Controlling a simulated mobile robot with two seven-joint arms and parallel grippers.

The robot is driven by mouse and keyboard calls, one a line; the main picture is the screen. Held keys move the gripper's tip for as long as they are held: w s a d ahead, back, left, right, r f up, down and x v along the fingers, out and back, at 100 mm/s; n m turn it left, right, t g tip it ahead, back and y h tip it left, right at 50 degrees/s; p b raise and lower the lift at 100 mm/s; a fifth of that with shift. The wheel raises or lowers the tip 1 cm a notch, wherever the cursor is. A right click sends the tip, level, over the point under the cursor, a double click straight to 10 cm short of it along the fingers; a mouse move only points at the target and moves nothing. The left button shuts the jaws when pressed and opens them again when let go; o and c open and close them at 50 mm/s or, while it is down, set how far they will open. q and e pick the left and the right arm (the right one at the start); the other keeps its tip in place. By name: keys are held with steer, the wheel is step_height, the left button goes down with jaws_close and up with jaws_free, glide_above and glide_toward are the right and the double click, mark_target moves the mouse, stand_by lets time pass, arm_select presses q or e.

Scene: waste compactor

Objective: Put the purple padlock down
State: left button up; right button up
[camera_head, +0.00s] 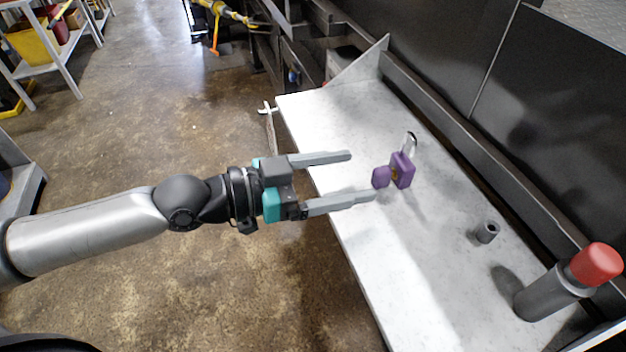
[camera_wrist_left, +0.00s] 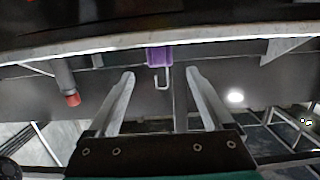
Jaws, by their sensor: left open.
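The purple padlock (camera_head: 403,170) with its silver shackle stands upright on the pale metal shelf (camera_head: 330,130). A purple key-like piece (camera_head: 381,177) is at its left side. My left gripper (camera_head: 363,175) is open and empty, its two fingers spread and pointing at the padlock from the left. The fingertips end just short of the padlock body. In the left wrist view the padlock (camera_wrist_left: 160,57) shows between and beyond the two fingers (camera_wrist_left: 160,76), apart from both. My right gripper is not in view.
On the shelf toward the lower right stand a small grey cylinder (camera_head: 486,232) and a grey post with a red cap (camera_head: 596,264). A dark wall and rail run along the shelf's far side. A rack with a yellow bin (camera_head: 33,40) is at upper left.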

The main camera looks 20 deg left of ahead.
arm_select(q)
steer(key=shift+b+v, duration=0.7)
steer(key=shift+v, duration=1.6)
